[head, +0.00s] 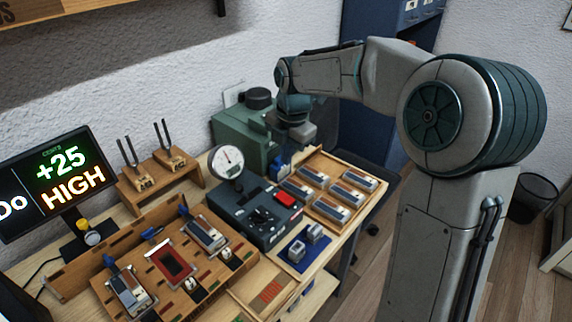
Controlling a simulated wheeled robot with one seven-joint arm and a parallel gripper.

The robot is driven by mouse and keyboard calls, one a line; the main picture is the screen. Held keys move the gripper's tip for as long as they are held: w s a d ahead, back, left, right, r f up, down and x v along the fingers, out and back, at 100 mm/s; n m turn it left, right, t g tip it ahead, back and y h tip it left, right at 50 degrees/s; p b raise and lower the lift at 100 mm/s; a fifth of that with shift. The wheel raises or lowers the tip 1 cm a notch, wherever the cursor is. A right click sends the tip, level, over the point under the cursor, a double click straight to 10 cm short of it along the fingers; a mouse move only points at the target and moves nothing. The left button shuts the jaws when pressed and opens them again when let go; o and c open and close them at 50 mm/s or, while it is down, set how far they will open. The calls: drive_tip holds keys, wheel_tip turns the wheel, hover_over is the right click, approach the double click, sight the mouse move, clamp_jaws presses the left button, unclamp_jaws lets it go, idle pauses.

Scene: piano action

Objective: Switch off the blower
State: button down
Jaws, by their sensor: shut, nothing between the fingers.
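A green machine (232,132) with a black round cap (258,98) stands at the back of the bench, against the wall; it looks like the blower. In front of it is a dark box (252,222) with a round dial gauge (227,160) and a red switch-like piece (285,198) on top. I cannot tell which way this piece is set. My gripper (284,147) is at the right side of the green machine, pointing down, shut and empty. Its fingertips are small and dark, so I cannot tell whether they touch anything. My wrist hides part of the machine's right side.
A wooden tray (318,157) of several reed-like blocks lies right of the dark box. A blue mat (291,262) with two small metal pieces is in front. A wooden rack (115,258), tuning forks (167,142) and a screen (60,182) reading "+25 HIGH" stand left.

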sight(281, 195)
drive_tip(key=f, duration=0.8)
drive_tip(key=w+a+f, duration=0.1)
drive_tip(key=f, duration=0.3)
drive_tip(key=shift+f, duration=0.15)
